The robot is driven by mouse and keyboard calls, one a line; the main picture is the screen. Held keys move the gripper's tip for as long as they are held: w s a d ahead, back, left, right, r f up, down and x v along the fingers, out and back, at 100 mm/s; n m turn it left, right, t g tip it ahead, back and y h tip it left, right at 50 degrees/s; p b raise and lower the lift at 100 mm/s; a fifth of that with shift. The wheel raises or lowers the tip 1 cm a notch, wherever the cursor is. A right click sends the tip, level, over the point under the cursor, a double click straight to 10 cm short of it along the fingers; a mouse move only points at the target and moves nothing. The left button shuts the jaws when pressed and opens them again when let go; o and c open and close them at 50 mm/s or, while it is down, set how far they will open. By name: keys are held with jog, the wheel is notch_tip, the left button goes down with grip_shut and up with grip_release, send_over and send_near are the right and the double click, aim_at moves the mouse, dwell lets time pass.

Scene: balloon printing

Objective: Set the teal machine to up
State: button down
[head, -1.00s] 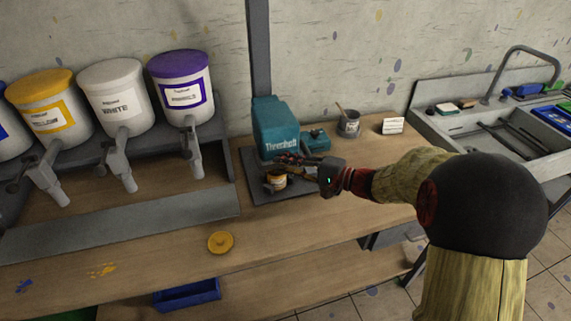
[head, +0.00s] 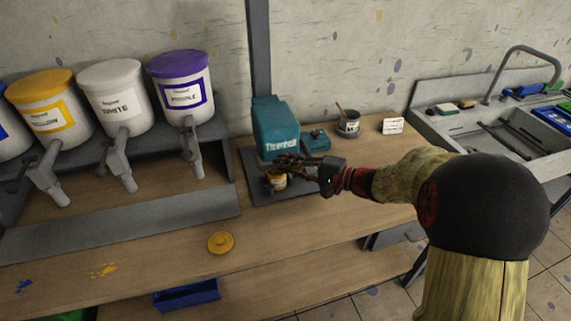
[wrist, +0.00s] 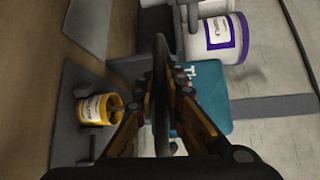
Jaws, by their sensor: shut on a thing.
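The teal machine (head: 275,126) stands against the wall on a dark base plate (head: 246,170), with a smaller teal part at its right side. In the wrist view its teal body (wrist: 215,112) is partly behind my fingers. A yellow jar with a pale label (head: 278,182) stands on the base plate below the machine's front; it also shows in the wrist view (wrist: 92,109). My gripper (head: 288,162) is at the machine's front, above the jar. In the wrist view its fingers are shut on a thin dark part (wrist: 161,85), seemingly the machine's handle. My fingers hide part of the machine's front.
Paint dispensers with yellow, white and purple (head: 181,82) markings stand at left. A yellow lid (head: 220,243) lies on the front of the wooden bench. A grey pot (head: 348,125) and a small card (head: 393,126) are right of the machine. A sink (head: 500,140) is further right.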

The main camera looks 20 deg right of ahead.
aim_at(286, 133)
notch_tip(286, 133, up, 11)
jog(key=shift+f+p, duration=0.1)
jog(key=shift+p, duration=1.05)
jog(key=c, duration=2.3)
grip_release()
jog(key=o, duration=0.5)
jog(key=shift+c, duration=0.2)
jog(key=v, duration=1.2)
jog(key=shift+f, duration=0.1)
